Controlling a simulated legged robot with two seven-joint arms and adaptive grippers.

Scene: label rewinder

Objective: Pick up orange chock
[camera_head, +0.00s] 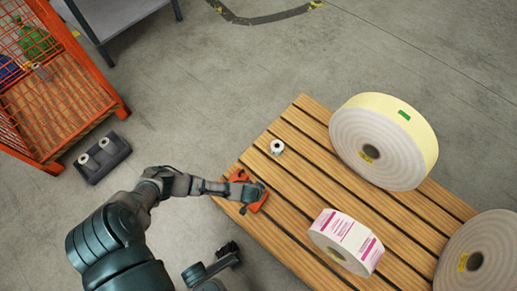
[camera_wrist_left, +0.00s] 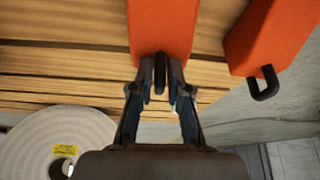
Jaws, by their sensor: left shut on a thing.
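Two orange chocks with black loop handles show in the left wrist view. One orange chock (camera_wrist_left: 160,28) is straight ahead, with its handle between my left gripper's fingers (camera_wrist_left: 161,78); the other chock (camera_wrist_left: 268,32) is to the right, apart from the fingers. In the head view my left gripper (camera_head: 247,190) is at the left edge of the wooden slatted platform, shut on a chock (camera_head: 257,202), which it partly hides. A bit of orange (camera_head: 239,175) also shows just behind it. A dark end (camera_head: 229,249) below appears to be my right gripper; its fingers are unclear.
The slatted platform (camera_head: 290,205) carries large label rolls (camera_head: 395,150), a pink-and-white roll (camera_head: 345,240) and a small white roll (camera_head: 277,147). An orange mesh cage (camera_head: 120,105) stands at left, beside a dark block (camera_head: 103,158). The concrete floor between is clear.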

